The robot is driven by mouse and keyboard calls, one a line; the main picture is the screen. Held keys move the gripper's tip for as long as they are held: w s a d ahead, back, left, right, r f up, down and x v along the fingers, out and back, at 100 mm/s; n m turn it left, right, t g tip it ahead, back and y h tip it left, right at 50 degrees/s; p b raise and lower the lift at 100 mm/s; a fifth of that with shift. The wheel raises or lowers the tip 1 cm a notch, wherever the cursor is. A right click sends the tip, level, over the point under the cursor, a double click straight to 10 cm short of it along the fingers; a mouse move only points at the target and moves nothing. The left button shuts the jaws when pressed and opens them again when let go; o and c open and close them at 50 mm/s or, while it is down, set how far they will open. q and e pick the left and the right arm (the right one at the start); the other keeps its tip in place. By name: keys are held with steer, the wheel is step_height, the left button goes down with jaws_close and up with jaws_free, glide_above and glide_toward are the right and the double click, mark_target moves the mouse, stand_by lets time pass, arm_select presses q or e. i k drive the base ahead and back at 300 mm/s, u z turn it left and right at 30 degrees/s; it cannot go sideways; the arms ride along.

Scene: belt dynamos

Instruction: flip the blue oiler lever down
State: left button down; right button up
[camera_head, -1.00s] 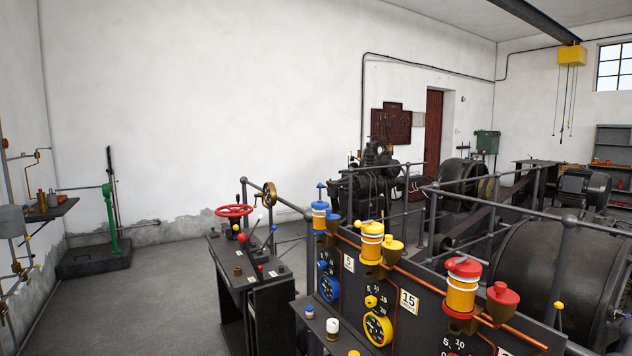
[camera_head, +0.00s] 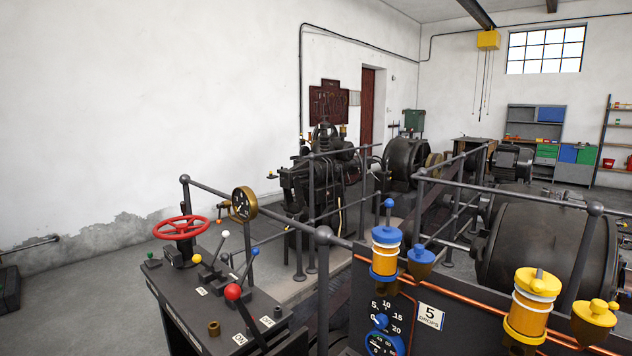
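The blue oiler (camera_head: 386,258) stands on the dark panel at the centre right, with a blue cap and base and an amber glass body. Its lever (camera_head: 389,204) is a thin stem with a blue ball, standing upright above the cap. A blue cup (camera_head: 421,262) is beside it on the copper pipe. Below are a blue knob (camera_head: 381,321) on a drop scale and a "5 DROPS" plate (camera_head: 429,317). Neither of my grippers is in view.
A yellow oiler (camera_head: 528,304) and yellow cup (camera_head: 595,318) stand to the right. At left, a control desk (camera_head: 205,300) carries a red handwheel (camera_head: 181,227) and several ball-topped levers. Railings (camera_head: 470,191) and dark machines stand behind. Open floor lies at the left.

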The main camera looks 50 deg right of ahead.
mark_target(389, 203)
steer(key=i, duration=1.8)
steer(key=z, duration=4.3)
